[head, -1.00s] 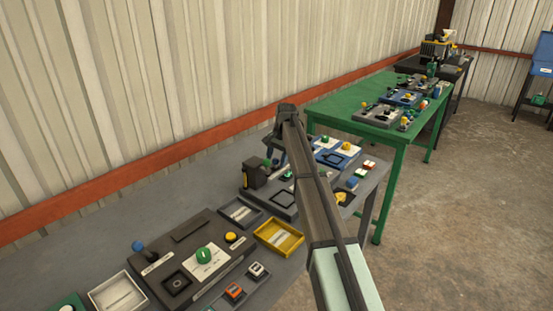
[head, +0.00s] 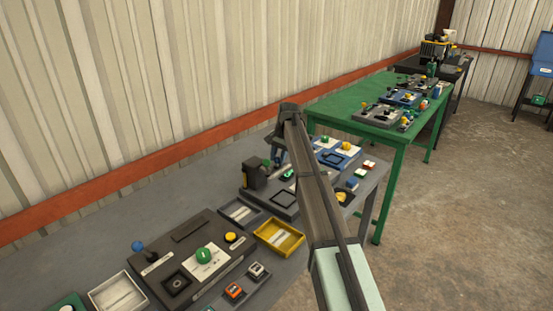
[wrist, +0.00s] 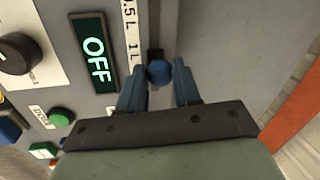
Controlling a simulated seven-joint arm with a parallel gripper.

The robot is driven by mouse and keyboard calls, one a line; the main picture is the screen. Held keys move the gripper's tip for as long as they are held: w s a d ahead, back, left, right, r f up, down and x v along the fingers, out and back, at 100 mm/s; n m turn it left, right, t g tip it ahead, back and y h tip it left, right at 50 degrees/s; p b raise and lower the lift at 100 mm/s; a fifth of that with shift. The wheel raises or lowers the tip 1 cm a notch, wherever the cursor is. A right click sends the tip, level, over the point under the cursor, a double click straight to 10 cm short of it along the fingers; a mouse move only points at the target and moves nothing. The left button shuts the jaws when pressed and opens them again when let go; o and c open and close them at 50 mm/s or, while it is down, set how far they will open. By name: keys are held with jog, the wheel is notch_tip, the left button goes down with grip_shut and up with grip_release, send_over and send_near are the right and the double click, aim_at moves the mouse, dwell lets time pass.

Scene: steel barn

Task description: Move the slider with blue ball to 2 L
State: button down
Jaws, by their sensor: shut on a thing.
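In the wrist view, the blue ball (wrist: 159,73) of the slider sits between the two blue fingers of my gripper (wrist: 158,84), which is shut on it. The ball is by a dark slot at the edge of a white scale strip (wrist: 132,30). The strip reads ".5 L" and "1 L"; no 2 L mark shows in this view. In the head view, my gripper (head: 279,152) is over the grey panel (head: 285,210) at the far end of the grey table. My arm hides part of that panel, and the ball cannot be made out there.
The wrist view shows a lit OFF display (wrist: 93,50), a black knob (wrist: 18,53) and a green button (wrist: 60,117) left of the slider. In the head view, a black block (head: 255,174) stands beside my gripper. A nearer panel carries another blue-topped lever (head: 138,246).

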jog(key=shift+w+d, duration=1.35)
jog(key=shift+w, duration=0.05)
jog(key=c, duration=0.8)
grip_release()
jog(key=r, duration=0.4)
jog(key=s+d+r, duration=0.1)
jog(key=r, duration=0.4)
jog(key=d+r, duration=0.1)
jog(key=r, duration=0.3)
jog(key=shift+s+d+r, duration=0.1)
jog(key=shift+s+r, duration=0.2)
